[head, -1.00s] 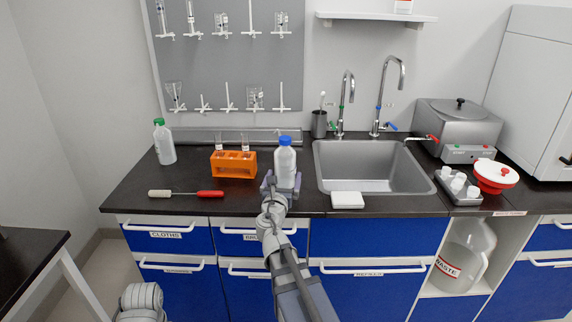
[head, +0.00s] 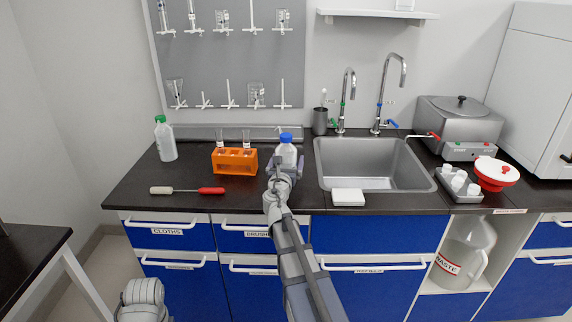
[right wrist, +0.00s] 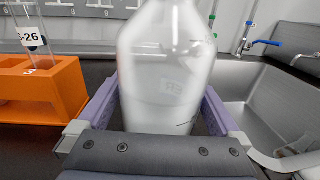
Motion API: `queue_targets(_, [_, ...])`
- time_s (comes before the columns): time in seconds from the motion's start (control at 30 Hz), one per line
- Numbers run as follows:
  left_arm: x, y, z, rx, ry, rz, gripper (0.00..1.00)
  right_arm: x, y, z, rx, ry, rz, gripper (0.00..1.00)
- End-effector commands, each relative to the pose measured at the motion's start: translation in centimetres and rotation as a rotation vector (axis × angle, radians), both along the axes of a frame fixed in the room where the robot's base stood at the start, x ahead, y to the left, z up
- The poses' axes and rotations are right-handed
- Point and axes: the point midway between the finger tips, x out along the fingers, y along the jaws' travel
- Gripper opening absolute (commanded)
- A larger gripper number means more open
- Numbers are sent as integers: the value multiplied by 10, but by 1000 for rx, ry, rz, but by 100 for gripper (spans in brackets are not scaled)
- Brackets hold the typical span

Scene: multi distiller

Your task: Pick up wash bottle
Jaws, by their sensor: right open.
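A white translucent bottle with a blue cap (head: 286,146) stands upright on the dark counter, between the orange rack and the sink. My right gripper (head: 285,160) is open at it, hiding its lower part in the head view. In the right wrist view the bottle (right wrist: 165,75) fills the middle, between the two purple fingers of the gripper (right wrist: 165,115), which lie one on each side. Its cap is out of that view. A similar bottle with a green cap (head: 166,141) stands at the far left of the counter. My left gripper is not in view.
The orange rack (head: 235,161) with tubes stands close left of the blue-capped bottle. The sink (head: 330,185) lies to its right, with a white block (head: 348,197) at its front edge. A red-handled tool (head: 187,190) lies at front left.

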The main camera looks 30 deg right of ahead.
Motion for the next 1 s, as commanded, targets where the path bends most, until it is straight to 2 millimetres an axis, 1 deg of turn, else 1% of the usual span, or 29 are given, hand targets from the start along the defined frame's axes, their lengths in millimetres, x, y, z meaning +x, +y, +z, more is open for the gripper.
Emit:
queue_targets(0.1, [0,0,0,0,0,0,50,-1,0,0,0,0,0,100])
queue_targets(0.5, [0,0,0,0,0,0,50,-1,1,0,0,0,0,55])
queue_targets(0.77, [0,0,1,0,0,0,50,-1,1,1,0,0,0,55])
queue_targets(0.87, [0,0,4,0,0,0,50,-1,1,4,0,0,0,55])
queue_targets(1.0, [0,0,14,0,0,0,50,-1,1,15,0,0,0,55])
